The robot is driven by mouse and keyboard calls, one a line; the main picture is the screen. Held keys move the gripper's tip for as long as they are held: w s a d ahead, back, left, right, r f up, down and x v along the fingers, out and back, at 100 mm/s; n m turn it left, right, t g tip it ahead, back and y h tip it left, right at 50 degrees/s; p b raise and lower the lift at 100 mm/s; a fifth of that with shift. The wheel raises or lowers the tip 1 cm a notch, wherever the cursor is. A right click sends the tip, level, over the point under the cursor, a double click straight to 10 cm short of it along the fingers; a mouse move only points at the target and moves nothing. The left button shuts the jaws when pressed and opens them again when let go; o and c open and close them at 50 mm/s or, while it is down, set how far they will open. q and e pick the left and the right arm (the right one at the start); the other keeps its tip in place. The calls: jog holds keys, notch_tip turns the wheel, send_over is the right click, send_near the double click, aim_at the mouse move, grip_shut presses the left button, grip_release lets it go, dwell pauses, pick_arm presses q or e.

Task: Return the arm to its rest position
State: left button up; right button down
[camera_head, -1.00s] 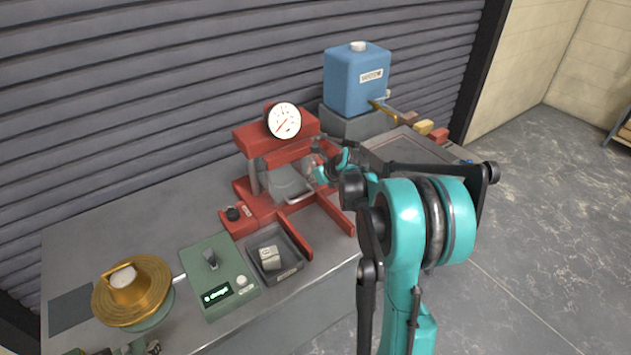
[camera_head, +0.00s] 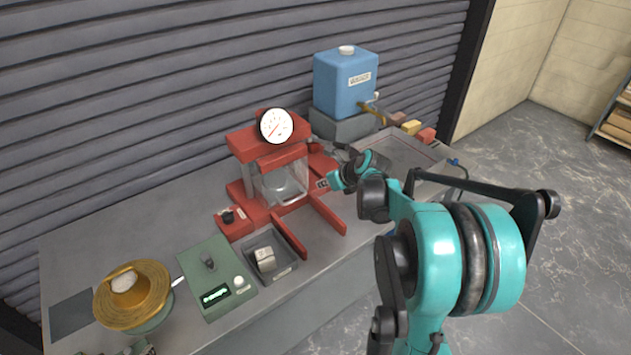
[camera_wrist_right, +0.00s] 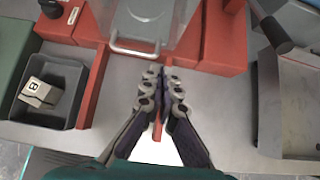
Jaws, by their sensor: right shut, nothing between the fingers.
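My right arm (camera_head: 430,255) is teal and black and reaches in from the lower right in the head view. Its gripper (camera_wrist_right: 164,78) shows in the wrist view with both fingers together and nothing between them. In the head view the gripper is small and partly hidden beyond the teal wrist (camera_head: 350,174). It is in front of the red press (camera_head: 268,142), near the press's right front rail (camera_head: 328,215). In the wrist view the fingertips are a little apart from the clear guard's handle (camera_wrist_right: 135,48). My left gripper is not in view.
A blue tank (camera_head: 345,90) and a shallow metal tray (camera_head: 405,152) are at the back right. Open floor lies right of the bench.

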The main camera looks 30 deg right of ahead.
jog(key=shift+v, duration=0.8)
jog(key=s+a+r+n+g, duration=0.1)
jog(key=s+a+n, duration=0.4)
jog(key=a+n, duration=0.35)
jog(key=s+a+r+n, duration=0.1)
jog(key=s+a+n, duration=0.5)
jog(key=a+n, duration=0.25)
jog(key=s+a+f+n, duration=0.3)
jog(key=s+a+n, duration=0.3)
jog(key=s+n, duration=0.5)
jog(key=shift+n+g+h+b, duration=0.3)
jog(key=shift+n+g+h, duration=0.1)
jog(key=shift+n, duration=3)
jog(key=shift+s, duration=0.1)
